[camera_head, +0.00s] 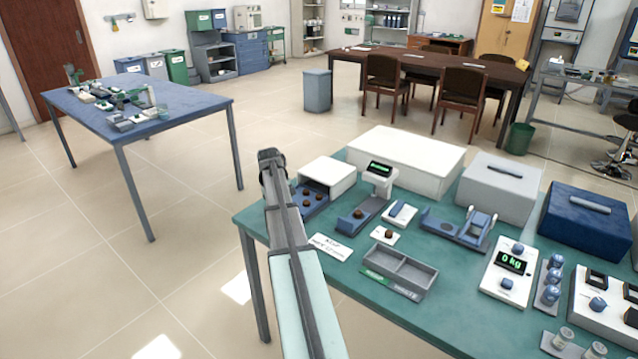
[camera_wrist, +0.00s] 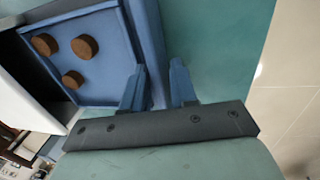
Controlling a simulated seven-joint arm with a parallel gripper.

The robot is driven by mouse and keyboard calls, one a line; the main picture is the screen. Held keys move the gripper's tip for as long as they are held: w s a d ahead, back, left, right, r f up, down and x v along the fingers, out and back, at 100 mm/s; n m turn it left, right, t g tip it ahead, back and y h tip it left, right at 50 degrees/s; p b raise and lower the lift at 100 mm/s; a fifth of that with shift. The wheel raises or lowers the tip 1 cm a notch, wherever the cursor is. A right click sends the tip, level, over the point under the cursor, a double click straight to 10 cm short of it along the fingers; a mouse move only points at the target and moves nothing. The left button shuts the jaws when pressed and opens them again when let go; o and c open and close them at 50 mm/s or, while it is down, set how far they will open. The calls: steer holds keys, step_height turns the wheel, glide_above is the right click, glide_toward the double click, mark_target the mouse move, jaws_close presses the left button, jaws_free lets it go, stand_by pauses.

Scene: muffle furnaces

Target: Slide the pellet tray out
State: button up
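The blue pellet tray (camera_head: 322,207) sticks partly out of a white housing (camera_head: 332,174) on the teal table, with several brown pellets in it. In the wrist view, the tray (camera_wrist: 105,75) fills the upper left, with three brown pellets visible and the white housing (camera_wrist: 22,98) at the left edge. My gripper (camera_wrist: 158,85) is open, its two blue fingers apart. The tray's outer wall runs between the fingers: one finger is on the tray side, the other over the teal table. Whether either touches the wall I cannot tell. In the head view my arm hides the fingertips.
The teal table (camera_head: 345,272) holds a scale-like device with a green display (camera_head: 380,170), a grey two-compartment bin (camera_head: 400,270) and several boxes behind. A white label card (camera_head: 331,246) lies in front of the tray. The table's left edge is close to my arm; floor lies beyond.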

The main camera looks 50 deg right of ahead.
steer(key=shift+s+r, duration=0.15)
steer(key=shift+r, duration=2.75)
